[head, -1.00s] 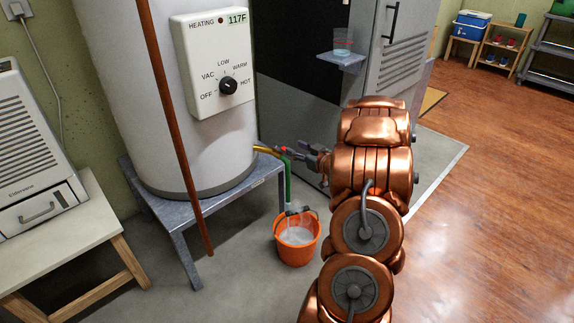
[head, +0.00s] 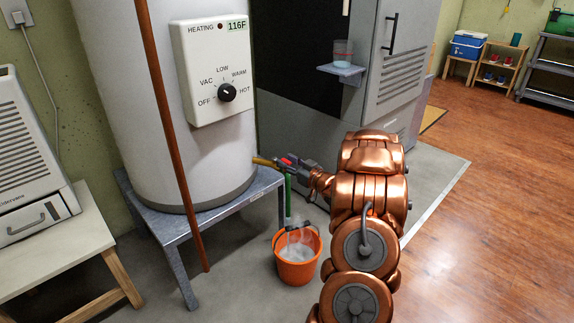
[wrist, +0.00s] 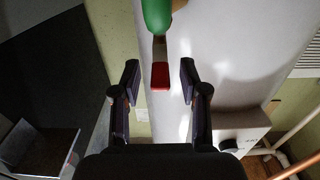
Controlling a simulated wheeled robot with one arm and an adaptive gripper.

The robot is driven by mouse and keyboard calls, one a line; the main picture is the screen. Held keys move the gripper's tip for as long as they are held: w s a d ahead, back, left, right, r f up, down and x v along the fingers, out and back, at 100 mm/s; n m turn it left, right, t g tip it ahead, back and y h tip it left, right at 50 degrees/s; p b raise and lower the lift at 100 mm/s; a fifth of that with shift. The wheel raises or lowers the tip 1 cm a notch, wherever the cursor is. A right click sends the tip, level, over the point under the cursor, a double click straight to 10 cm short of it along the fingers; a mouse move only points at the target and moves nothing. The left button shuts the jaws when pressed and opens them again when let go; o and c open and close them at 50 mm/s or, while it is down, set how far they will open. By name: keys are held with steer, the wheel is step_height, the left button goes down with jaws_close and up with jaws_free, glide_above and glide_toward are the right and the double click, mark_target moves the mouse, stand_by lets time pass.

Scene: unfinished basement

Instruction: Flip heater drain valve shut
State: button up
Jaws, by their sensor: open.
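The water heater (head: 165,110) is a white tank on a grey metal stand. Its drain valve has a red handle (head: 288,160), with a brass pipe behind it and a green hose (head: 288,195) hanging down to an orange bucket (head: 296,270). Whitish, steaming water shows in the bucket. My gripper (head: 300,165) is at the valve from the right. In the wrist view, the red handle (wrist: 160,76) lies between the two open fingers (wrist: 160,82), with a gap on each side. The green part (wrist: 156,15) is beyond it. Whether the handle touches anything is unclear.
A control box (head: 213,75) with a black dial reads 116F. A brown pipe (head: 172,130) slants down in front of the tank. A grey cabinet (head: 395,60) with a small shelf stands behind my arm. Wooden floor at right is clear.

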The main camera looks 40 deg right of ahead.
steer(key=shift+w, duration=0.25)
steer(key=shift+c, duration=0.4)
jaws_close()
